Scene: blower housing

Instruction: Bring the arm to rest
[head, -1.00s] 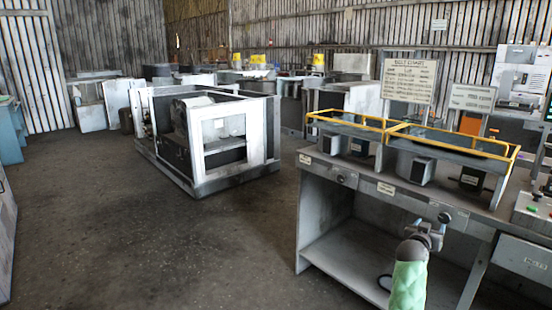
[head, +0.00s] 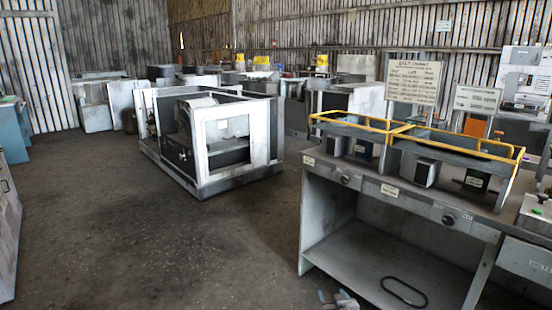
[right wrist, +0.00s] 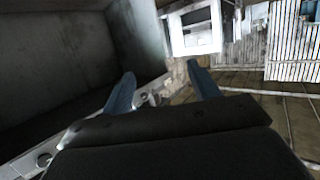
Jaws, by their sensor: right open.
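My right gripper (head: 338,300) shows only in part at the bottom edge of the head view, low in front of the grey workbench (head: 318,210). In the right wrist view its two blue-grey fingers (right wrist: 160,88) stand wide apart with nothing between them. The gripper is open and empty. The rest of my right arm is below the head view. My left gripper is in neither view.
A black belt loop (head: 404,292) lies on the bench's lower shelf. Yellow-railed bins (head: 400,128) with dark blocks stand on the bench top. A white-framed blower housing (head: 205,150) stands on the floor at centre left. The floor (head: 120,230) in front is clear.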

